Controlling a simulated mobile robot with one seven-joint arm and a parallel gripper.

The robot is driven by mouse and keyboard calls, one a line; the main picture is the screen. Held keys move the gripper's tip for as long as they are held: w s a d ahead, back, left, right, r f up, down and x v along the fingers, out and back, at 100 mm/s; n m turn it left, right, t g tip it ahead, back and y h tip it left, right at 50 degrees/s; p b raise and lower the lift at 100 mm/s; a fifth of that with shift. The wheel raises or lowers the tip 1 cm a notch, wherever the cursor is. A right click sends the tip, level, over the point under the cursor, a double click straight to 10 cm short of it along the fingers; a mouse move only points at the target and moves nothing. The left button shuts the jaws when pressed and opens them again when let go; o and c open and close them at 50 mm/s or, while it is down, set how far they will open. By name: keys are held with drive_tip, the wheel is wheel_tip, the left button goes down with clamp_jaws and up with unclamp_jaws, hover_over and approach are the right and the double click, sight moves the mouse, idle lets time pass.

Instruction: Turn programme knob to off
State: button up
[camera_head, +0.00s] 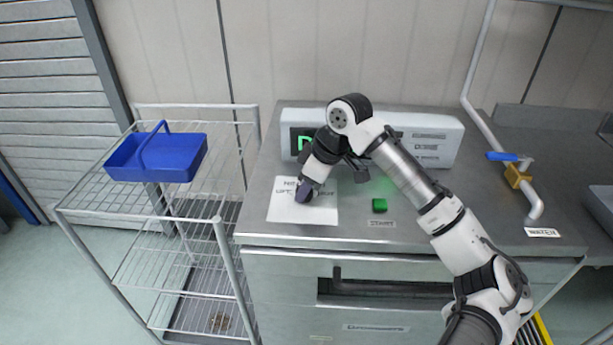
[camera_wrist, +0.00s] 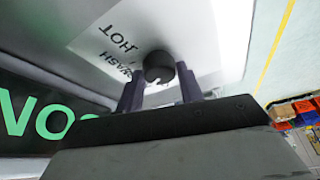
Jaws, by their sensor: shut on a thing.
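The programme knob (camera_wrist: 158,66) is a round black knob on a white label plate, seen between my two fingers in the wrist view. The label (camera_head: 323,210) lies on top of the steel machine; HOT and WASH can be read in the wrist view, and other words are hidden. My gripper (camera_head: 304,192) is over the label and hides the knob in the head view. My gripper (camera_wrist: 160,90) is shut on the knob, with one finger on each side. A pale mark shows at the knob's edge; where it points I cannot tell.
A white control box with a lit green display (camera_head: 303,142) stands behind, partly hidden by my arm. A green START button (camera_head: 379,205) is right of the label. A blue basket (camera_head: 157,158) sits on a wire rack at left. A blue-handled water valve (camera_head: 503,156) is at right.

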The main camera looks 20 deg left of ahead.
drive_tip(key=n+g+p, duration=0.1)
drive_tip(key=n, duration=0.3)
drive_tip(key=shift+w+g+p, duration=0.1)
drive_tip(key=shift+g+p, duration=0.25)
drive_tip(key=shift+g, duration=0.05)
drive_tip(key=shift+a+n+g+h+p, duration=0.1)
drive_tip(key=shift+n+g+h+p, duration=0.4)
drive_tip(key=shift+n, duration=1.3)
drive_tip(key=shift+f, duration=0.1)
drive_tip(key=o, duration=1)
drive_tip(key=shift+w, duration=0.1)
drive_tip(key=b+v, duration=0.1)
drive_tip(key=v, duration=1.3)
drive_tip(key=shift+a, duration=0.1)
